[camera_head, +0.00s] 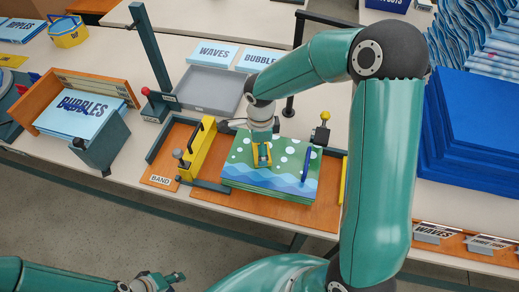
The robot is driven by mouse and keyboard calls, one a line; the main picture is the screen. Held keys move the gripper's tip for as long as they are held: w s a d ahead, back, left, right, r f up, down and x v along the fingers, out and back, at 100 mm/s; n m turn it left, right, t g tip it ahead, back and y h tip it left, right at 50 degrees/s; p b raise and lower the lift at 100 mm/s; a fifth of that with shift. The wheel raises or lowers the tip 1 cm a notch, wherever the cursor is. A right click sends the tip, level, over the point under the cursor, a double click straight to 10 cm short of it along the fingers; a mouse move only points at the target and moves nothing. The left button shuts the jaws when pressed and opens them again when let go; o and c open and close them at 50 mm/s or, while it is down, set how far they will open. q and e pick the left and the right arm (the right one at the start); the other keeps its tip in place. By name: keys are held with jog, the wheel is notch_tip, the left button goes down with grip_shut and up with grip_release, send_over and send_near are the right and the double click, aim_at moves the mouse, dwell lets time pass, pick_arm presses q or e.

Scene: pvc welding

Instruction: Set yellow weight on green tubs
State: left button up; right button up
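The yellow weight (198,150) is a long block with a black bar handle. It stands at the left side of the wooden fixture, left of the green stack. The green tubs (243,182) look like a flat stack of green sheets with white dots and blue waves. My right gripper (262,156) points down over the stack, apart from the weight. Small yellow parts show at its fingertips; I cannot tell if they grip anything. My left gripper (178,278) is low at the bottom edge, away from the table fixture. Its finger gap is too small to read.
A blue handle (306,165) is on the stack's right part. A grey tray (207,90) and a dark post (151,47) stand behind. A wooden box (92,84) is at left, and blue stacks (478,130) are at right. My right arm hides part of the fixture's right side.

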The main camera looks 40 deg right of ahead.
jog(key=shift+f, duration=0.65)
jog(key=shift+f, duration=0.15)
jog(key=o, duration=1.7)
jog(key=shift+c, duration=0.2)
jog(key=shift+r, duration=0.2)
notch_tip(320, 180, up, 12)
jog(key=shift+f+b, duration=0.1)
jog(key=shift+b, duration=0.55)
